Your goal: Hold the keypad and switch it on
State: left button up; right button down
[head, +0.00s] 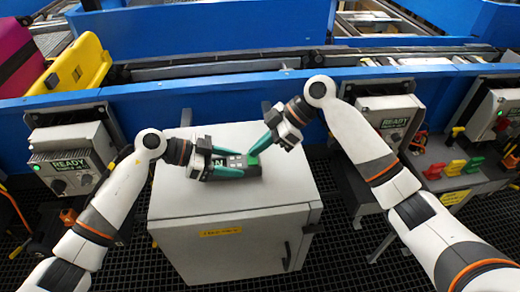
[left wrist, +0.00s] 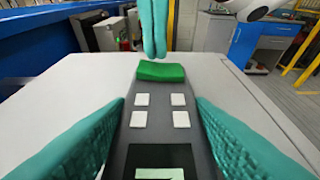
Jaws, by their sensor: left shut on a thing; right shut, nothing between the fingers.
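The dark grey keypad (head: 236,172) lies over the top of the light grey cabinet, with white buttons and a green button (head: 253,161) at its right end. In the left wrist view the keypad (left wrist: 158,140) shows the green button (left wrist: 162,72) at its far end and a dark screen with a pale green patch, cut off below. My left gripper (head: 222,164) is shut on the keypad's sides. My right gripper (head: 253,151) is shut and empty, its tips close by the green button. The tips also show in the left wrist view (left wrist: 155,54); I cannot tell whether they touch it.
The cabinet (head: 235,227) has free room on its top around the keypad. A blue conveyor frame (head: 240,88) runs behind it. Grey READY boxes (head: 72,157) stand at both sides. A yellow tray (head: 78,66) is at the upper left.

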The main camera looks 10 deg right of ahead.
aim_at(260, 159)
jog(key=shift+r, duration=0.1)
jog(key=shift+r, duration=0.35)
notch_tip(260, 159, up, 3)
jog(key=shift+s+f, duration=0.1)
jog(key=shift+s, duration=0.05)
jog(key=s+v, duration=0.1)
jog(key=v, duration=0.9)
jog(key=shift+s, duration=0.25)
pick_arm(q)
jog(key=o, duration=1.2)
jog(key=shift+a, duration=0.15)
